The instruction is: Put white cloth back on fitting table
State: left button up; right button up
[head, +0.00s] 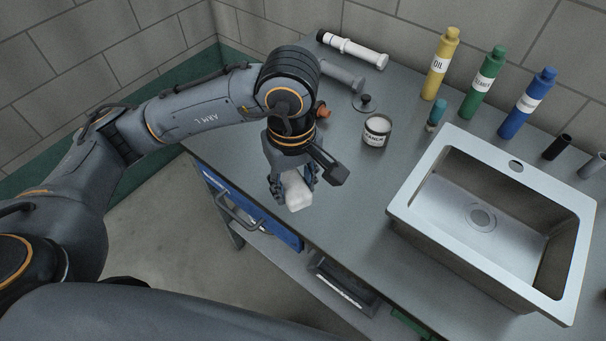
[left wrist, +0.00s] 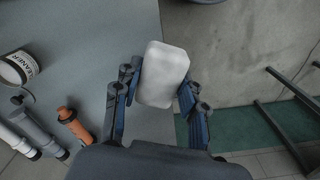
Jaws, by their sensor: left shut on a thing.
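The white cloth (head: 297,192) is a small folded white block. My left gripper (head: 293,184) is shut on it, near the left front edge of the grey table (head: 350,192). In the left wrist view the cloth (left wrist: 164,74) sits between the two fingers of my left gripper (left wrist: 160,92), with the table to the left and the floor to the right. I cannot tell whether the cloth touches the table top. My right gripper is not in view.
A steel sink (head: 408,188) stands on the right of the table. A cleaner can (head: 376,131), yellow oil bottle (head: 440,65), green bottle (head: 483,85) and blue bottle (head: 526,104) stand behind. Pipe pieces (head: 352,49) lie at the back left. The table between gripper and sink is clear.

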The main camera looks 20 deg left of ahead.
pick_arm(q)
jog(key=shift+w+d+f+n+p, duration=0.1)
jog(key=shift+w+f+n+p, duration=0.15)
jog(key=shift+w+n+p, duration=0.25)
jog(key=w+f+p, duration=0.1)
jog(key=w+f, duration=0.1)
jog(key=w, duration=0.1)
jog(key=w+a+f+p, duration=0.1)
jog(key=w+f, duration=0.2)
jog(key=w, duration=0.1)
jog(key=w+a+f+p, duration=0.1)
jog(key=w+f, duration=0.2)
jog(key=w, duration=0.1)
jog(key=shift+w+p, duration=0.25)
jog(key=shift+p, duration=0.1)
jog(key=shift+w+a+f, duration=0.1)
jog(key=shift+w+f, duration=0.25)
jog(key=shift+f, duration=0.15)
notch_tip(320, 180, down, 3)
jog(key=shift+w+r+p, duration=0.1)
jog(key=shift+w+p, duration=0.05)
jog(key=shift+p, duration=0.95)
jog(key=shift+f, duration=0.35)
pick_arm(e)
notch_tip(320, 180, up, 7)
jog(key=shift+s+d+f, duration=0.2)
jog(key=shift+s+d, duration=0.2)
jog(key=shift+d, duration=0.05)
pick_arm(q)
jog(key=shift+f, duration=0.1)
